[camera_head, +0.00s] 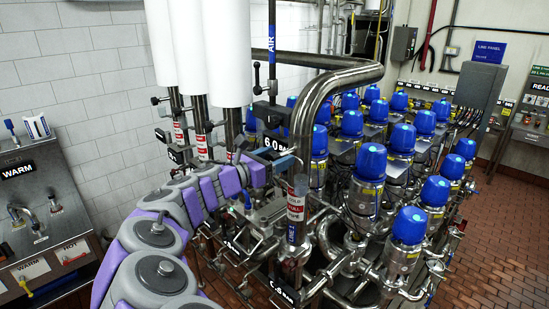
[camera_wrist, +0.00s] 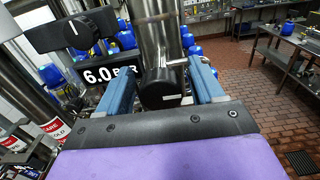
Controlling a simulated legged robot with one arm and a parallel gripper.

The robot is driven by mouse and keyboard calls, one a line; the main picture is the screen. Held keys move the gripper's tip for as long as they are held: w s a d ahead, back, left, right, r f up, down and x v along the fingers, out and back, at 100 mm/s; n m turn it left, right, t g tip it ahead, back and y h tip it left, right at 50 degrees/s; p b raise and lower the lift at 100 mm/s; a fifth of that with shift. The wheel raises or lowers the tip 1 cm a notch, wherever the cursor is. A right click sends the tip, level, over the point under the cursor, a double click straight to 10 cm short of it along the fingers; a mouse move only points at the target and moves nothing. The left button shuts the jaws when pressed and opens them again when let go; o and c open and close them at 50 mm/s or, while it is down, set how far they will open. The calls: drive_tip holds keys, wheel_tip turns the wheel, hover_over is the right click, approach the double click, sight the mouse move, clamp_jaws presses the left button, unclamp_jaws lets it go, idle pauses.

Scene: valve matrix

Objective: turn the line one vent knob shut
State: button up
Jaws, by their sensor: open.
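My gripper (camera_wrist: 163,73) is open in the wrist view, its two blue fingers apart on either side of a dark round cylinder end (camera_wrist: 163,92). I cannot tell whether the fingers touch it. A black bar-shaped knob (camera_wrist: 72,32) with a white upright mark is at the upper left of the wrist view, outside the fingers. I cannot tell for sure which part is the line one vent knob. In the head view my gripper (camera_head: 282,161) is at the end of the purple and grey arm, beside the steel pipework; its fingers are small and partly hidden there.
A "6.0 BAR" sign (camera_wrist: 108,72) is close left of the fingers. A thick bent steel pipe (camera_head: 318,92) rises beside my gripper. Several blue-topped valves (camera_head: 409,226) crowd the right. A wash panel (camera_head: 40,215) stands at left. Brick floor (camera_head: 490,240) is open at right.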

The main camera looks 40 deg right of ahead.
drive_tip(key=shift+a+r, duration=0.1)
drive_tip(key=shift+a, duration=0.4)
drive_tip(key=shift+c, duration=0.7)
drive_tip(key=shift+a, duration=0.3)
drive_tip(key=c, duration=0.3)
drive_tip(key=shift+r, duration=0.1)
drive_tip(key=c, duration=0.6)
